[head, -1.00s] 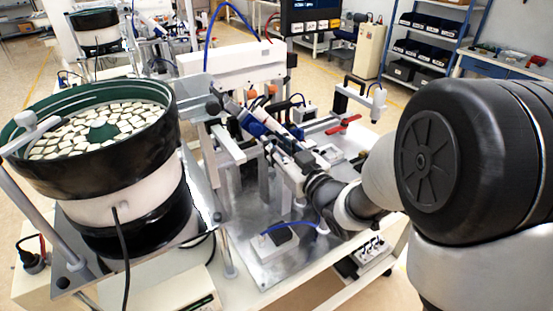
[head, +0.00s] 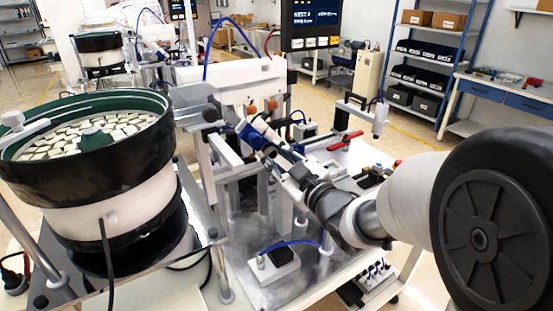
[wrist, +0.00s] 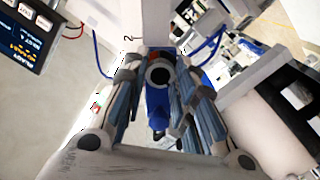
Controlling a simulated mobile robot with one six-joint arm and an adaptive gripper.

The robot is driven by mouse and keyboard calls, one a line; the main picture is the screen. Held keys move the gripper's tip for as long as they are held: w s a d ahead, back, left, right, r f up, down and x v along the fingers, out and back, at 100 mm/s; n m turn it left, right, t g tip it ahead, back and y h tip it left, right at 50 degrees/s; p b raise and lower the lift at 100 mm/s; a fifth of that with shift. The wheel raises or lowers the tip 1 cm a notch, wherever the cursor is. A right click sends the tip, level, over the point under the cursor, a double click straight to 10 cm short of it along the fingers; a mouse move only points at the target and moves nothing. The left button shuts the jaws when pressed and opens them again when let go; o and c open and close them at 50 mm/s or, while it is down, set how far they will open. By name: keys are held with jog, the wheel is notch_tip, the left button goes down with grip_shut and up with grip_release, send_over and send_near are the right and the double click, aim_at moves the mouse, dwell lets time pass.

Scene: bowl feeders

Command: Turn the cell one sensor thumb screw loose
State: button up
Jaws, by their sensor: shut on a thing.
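My gripper (wrist: 159,72) reaches the station in the middle of the table; it also shows in the head view (head: 260,140). A blue body (wrist: 157,106), likely the sensor, lies directly by the knob, between the fingers. In the head view the blue part (head: 249,132) shows at the fingertips, and the screw itself is hidden there.
A bowl feeder (head: 95,150) full of pale pieces stands at left. A red-handled clamp (head: 345,140) and a small block with a blue tube (head: 274,264) are nearby.

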jog(key=shift+r, duration=0.2)
jog(key=o, duration=1.1)
jog(key=shift+f, duration=0.15)
jog(key=v, duration=0.7)
jog(key=shift+s+d, duration=0.1)
jog(key=shift+s, duration=0.15)
